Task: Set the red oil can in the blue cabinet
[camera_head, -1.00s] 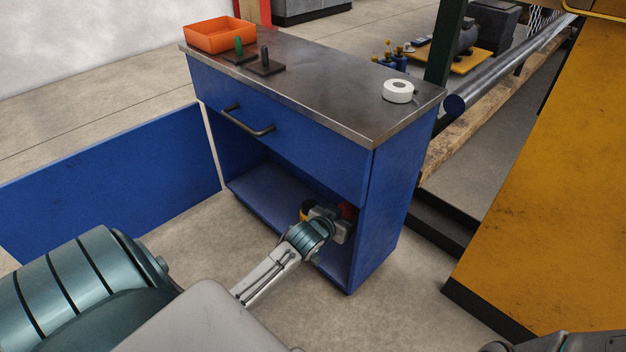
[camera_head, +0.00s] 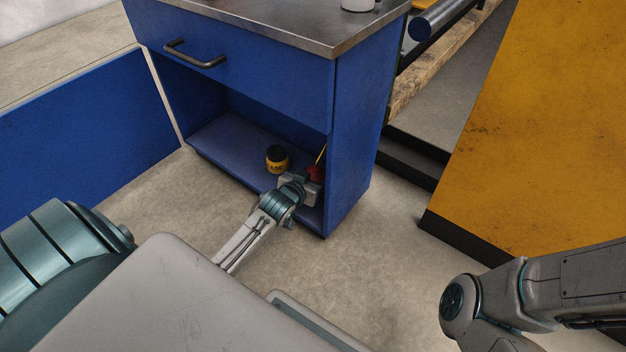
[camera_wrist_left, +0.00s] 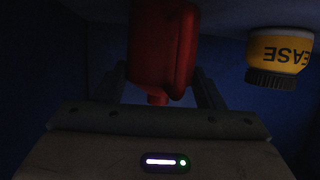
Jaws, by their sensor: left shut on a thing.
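The blue cabinet (camera_head: 349,150) stands with its lower compartment open; its blue door (camera_head: 85,158) is swung out to the left. My left gripper (camera_head: 308,183) reaches into the right side of the compartment. It is shut on the red oil can (camera_head: 317,172), of which a small red part and a thin yellowish spout show past the gripper. In the left wrist view the red oil can (camera_wrist_left: 163,45) sits between the two fingers and looks upside down in that dark picture. Whether its base touches the shelf I cannot tell. My right gripper is not in view.
A yellow grease jar (camera_head: 277,158) with a black lid stands on the compartment floor (camera_head: 230,150), left of my left gripper; it also shows in the left wrist view (camera_wrist_left: 280,52). A drawer handle (camera_head: 195,55) juts out above. A yellow panel (camera_head: 530,130) stands right.

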